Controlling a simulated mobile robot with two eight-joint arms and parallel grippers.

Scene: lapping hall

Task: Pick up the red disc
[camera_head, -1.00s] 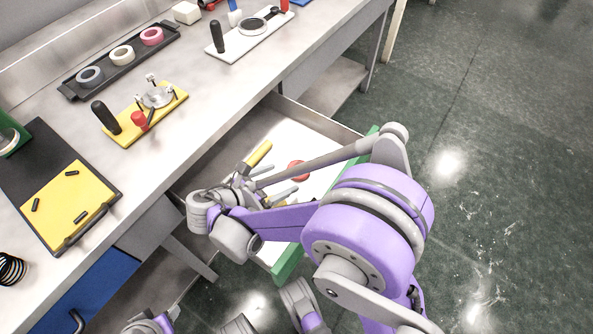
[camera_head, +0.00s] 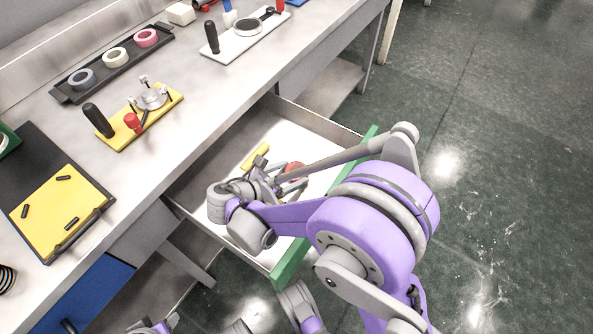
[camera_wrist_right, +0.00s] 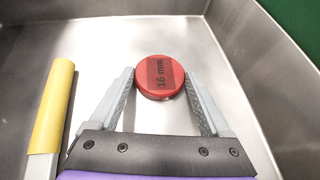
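The red disc (camera_wrist_right: 160,77), labelled "16 mm", lies on the pale floor of the open drawer. In the right wrist view it sits between the tips of my right gripper (camera_wrist_right: 161,84), whose fingers are spread on either side of it. A small gap seems to show at the fingers. In the head view the disc (camera_head: 295,170) is partly covered by my right gripper (camera_head: 283,183). My left gripper cannot be made out; only parts of my arm show at the bottom edge.
A yellow-handled tool (camera_wrist_right: 54,105) lies left of my right gripper in the drawer (camera_head: 222,157). The drawer has metal walls and a green front (camera_head: 290,264). The bench above carries a yellow fixture (camera_head: 165,105), a tape tray (camera_head: 75,92) and a yellow board (camera_head: 50,222).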

